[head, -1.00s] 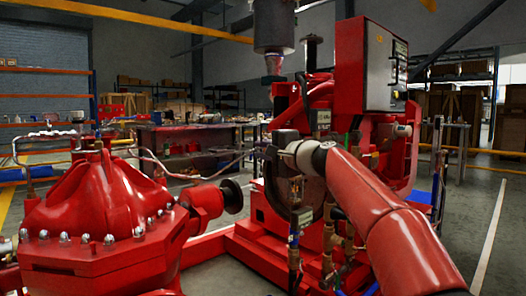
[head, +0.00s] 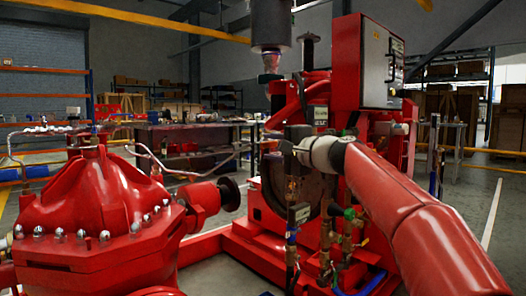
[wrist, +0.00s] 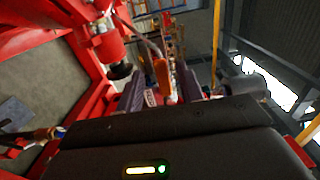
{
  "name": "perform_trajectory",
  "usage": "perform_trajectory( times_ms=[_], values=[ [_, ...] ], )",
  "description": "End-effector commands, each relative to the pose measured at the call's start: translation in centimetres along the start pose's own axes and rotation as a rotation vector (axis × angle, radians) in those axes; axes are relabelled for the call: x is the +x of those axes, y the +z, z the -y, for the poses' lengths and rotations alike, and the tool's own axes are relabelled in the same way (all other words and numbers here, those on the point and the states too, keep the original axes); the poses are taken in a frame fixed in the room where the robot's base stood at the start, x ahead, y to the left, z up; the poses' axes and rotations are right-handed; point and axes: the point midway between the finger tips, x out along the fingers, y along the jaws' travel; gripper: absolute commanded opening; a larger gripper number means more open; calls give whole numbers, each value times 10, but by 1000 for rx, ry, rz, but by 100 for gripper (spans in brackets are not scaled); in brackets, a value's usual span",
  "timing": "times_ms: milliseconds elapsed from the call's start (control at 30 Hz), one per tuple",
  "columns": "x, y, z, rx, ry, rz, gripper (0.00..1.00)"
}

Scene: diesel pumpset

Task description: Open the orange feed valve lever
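An orange lever (wrist: 162,75) shows in the wrist view, just beyond and between the fingertips of my gripper (wrist: 158,88). The two dark fingers stand apart, with a gap between them. I cannot tell whether either finger touches the lever. In the head view my gripper (head: 292,143) is at the front of the red engine, above the valves and pipes. The lever is not clearly visible in the head view, where my gripper and wrist cover that spot.
The red pump casing (head: 95,215) fills the lower left. A control box (head: 382,62) stands above the engine at right. Brass valves and pipes (head: 328,250) stand close below my gripper. A workbench (head: 190,140) is behind.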

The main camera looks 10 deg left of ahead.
Motion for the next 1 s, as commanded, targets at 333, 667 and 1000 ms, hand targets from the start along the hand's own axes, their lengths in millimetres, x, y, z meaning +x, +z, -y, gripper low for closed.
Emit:
perform_trajectory(
  times_ms=[333, 667, 1000],
  values=[
    [-30, 0, -1, 1, 1, 0, 37],
    [-36, 8, -7, -32, 37, -3, 37],
    [-166, 78, -138, -447, 589, -34, 37]
  ],
)
